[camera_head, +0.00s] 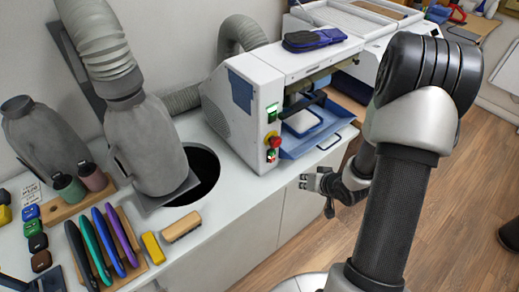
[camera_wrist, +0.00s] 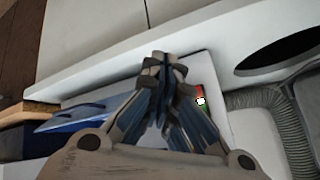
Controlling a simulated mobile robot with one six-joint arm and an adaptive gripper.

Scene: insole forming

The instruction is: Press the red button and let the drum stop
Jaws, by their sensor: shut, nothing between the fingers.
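The red button (camera_head: 275,142) is on the front of the white machine (camera_head: 236,122), at its corner. A lit green switch (camera_head: 271,156) sits just below it, and another lit switch (camera_head: 272,113) sits above. My gripper (camera_head: 308,182) is in front of the machine, to the right of and lower in the picture than the button, apart from it. In the wrist view, my gripper (camera_wrist: 164,62) has its fingers together and empty. There, a small red and green control patch (camera_wrist: 199,97) with a bright white spot shows right of the fingers. I cannot make out the drum.
A blue tray (camera_head: 318,143) juts from the machine's front. A dark round hole (camera_head: 202,172) and a grey hooded duct (camera_head: 146,143) are left of the machine. Several coloured tools (camera_head: 101,240) and a brush (camera_head: 181,227) lie at the counter's near end. The wooden floor (camera_head: 455,210) is open at right.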

